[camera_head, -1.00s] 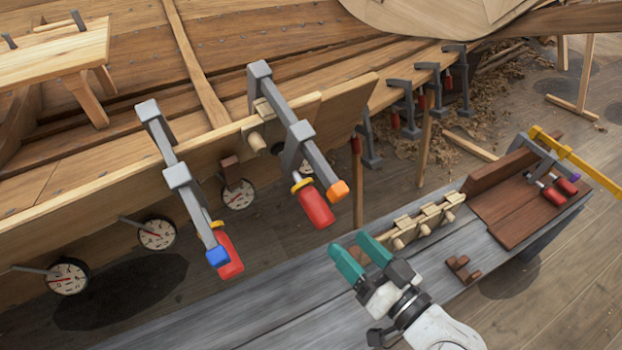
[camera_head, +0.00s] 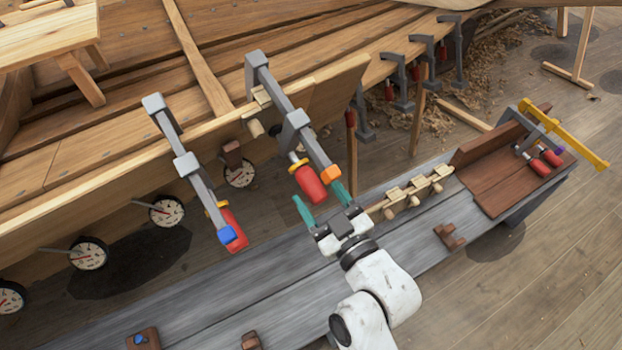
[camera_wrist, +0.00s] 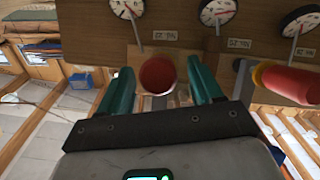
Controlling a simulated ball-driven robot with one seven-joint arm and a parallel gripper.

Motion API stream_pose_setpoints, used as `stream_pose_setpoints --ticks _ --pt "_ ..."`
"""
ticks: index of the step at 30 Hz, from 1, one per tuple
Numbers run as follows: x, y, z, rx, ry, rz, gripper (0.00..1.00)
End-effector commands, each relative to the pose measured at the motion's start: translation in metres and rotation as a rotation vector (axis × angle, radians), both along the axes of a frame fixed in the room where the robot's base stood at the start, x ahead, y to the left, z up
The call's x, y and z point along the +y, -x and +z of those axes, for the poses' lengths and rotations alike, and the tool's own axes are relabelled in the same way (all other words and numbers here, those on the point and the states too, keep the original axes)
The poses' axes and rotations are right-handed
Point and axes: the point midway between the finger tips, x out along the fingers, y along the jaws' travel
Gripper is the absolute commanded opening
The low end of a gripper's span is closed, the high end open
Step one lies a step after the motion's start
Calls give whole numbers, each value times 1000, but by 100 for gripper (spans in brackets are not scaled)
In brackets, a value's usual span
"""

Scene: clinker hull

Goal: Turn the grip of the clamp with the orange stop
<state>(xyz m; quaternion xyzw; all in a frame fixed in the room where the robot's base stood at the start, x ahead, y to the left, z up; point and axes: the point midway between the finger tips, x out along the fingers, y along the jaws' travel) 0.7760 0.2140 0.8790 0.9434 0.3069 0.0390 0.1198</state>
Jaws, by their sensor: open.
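The clamp with the orange stop (camera_head: 331,174) hangs on the plank edge right of the blue-stop clamp. Its red grip (camera_head: 310,184) points down and toward me, with a yellow collar above it. My gripper (camera_head: 321,198) is open, with teal fingers on either side of the red grip's lower end in the head view. In the wrist view the round red end of the grip (camera_wrist: 158,75) shows between the open fingers (camera_wrist: 160,88). I see no finger touching it. The clamp with the blue stop (camera_head: 226,235) has its own red grip (camera_head: 236,238) to the left.
A grey bench (camera_head: 290,290) runs beneath my arm, with small wooden clamps (camera_head: 413,194) and a brown board (camera_head: 510,185) with a yellow bar clamp (camera_head: 565,135). Several dials (camera_head: 167,211) line the hull's side. The bench's middle is mostly clear.

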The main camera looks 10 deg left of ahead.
Motion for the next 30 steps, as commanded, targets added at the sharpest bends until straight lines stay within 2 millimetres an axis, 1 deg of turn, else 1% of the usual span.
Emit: stream_pose_setpoints --ticks 1,6,10,18,20,30 --pt "5 -7 2 -1 -1 -1 65" --pt "15 -21 1 0 0 -2 65" --pt "18 -26 0 0 0 -1 65" --pt "18 -26 0 1 0 -1 65" --pt "19 -26 0 0 0 -1 60" --pt "18 -26 0 0 0 -1 28"
